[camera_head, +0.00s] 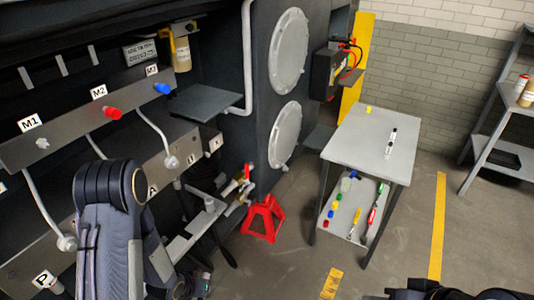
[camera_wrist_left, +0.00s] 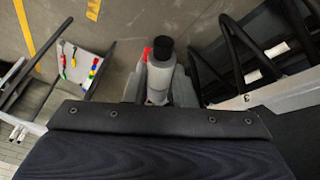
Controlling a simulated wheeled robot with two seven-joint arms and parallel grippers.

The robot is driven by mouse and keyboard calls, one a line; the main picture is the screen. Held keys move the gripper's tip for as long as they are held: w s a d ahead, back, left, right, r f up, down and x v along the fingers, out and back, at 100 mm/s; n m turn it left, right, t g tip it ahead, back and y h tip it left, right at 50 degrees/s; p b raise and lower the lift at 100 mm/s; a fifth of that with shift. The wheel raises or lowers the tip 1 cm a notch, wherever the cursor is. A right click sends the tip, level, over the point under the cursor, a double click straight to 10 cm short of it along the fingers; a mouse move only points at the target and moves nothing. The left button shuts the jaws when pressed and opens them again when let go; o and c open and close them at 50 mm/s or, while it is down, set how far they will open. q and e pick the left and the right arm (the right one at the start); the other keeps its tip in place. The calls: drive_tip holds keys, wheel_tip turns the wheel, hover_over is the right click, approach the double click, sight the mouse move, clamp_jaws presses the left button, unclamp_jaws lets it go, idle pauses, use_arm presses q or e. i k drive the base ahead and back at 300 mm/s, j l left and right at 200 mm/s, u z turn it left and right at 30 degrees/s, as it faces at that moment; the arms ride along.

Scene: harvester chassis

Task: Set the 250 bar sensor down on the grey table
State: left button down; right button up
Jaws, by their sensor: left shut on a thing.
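In the left wrist view my left gripper (camera_wrist_left: 159,92) is shut on a grey cylindrical sensor (camera_wrist_left: 158,80) with a black end. I take it to be the 250 bar sensor; no marking on it is readable. In the head view my left arm comes in at the bottom left, and the sensor cannot be made out there. The grey table (camera_head: 350,141) stands right of centre, well away from my left arm. It also shows at the left of the left wrist view. My right gripper is not in view; only dark parts of my right arm show at the bottom right.
A slim white-and-black item (camera_head: 391,142) and a small yellow item (camera_head: 368,108) lie on the tabletop; most of it is bare. Coloured pieces and tools lie on its lower shelf (camera_head: 337,232). A red jack stand (camera_head: 264,219) stands between chassis and table. Shelving (camera_head: 497,150) is at right.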

sight(393, 135)
drive_tip(key=i+l+z, duration=0.1)
drive_tip(key=i+z, duration=0.4)
drive_tip(key=i+j+z, duration=0.2)
drive_tip(key=i+z, duration=0.3)
drive_tip(key=i, duration=0.2)
